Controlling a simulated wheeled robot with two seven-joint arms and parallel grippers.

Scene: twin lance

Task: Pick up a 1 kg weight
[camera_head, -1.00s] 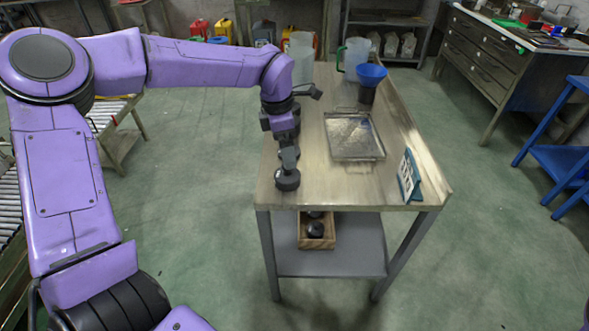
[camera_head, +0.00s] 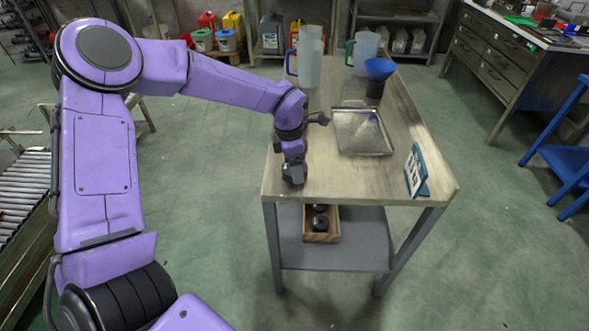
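My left gripper (camera_head: 294,168) points down at the left front part of the workbench top (camera_head: 330,182). A dark rounded weight (camera_head: 294,177) shows right at its fingertips, close to the tabletop. Gripper and weight overlap in the picture, and both are dark and small, so I cannot tell whether the fingers are shut on it. Any other weights behind the gripper are hidden by it. Dark weights (camera_head: 320,223) also sit in a wooden crate (camera_head: 321,237) on the lower shelf. My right gripper is not in view.
A metal tray (camera_head: 350,143) lies on the bench, with a blue funnel (camera_head: 379,69) on a dark container and two jugs (camera_head: 309,65) (camera_head: 362,52) behind. A small sign (camera_head: 416,172) stands at the right front. The tabletop between gripper and sign is clear.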

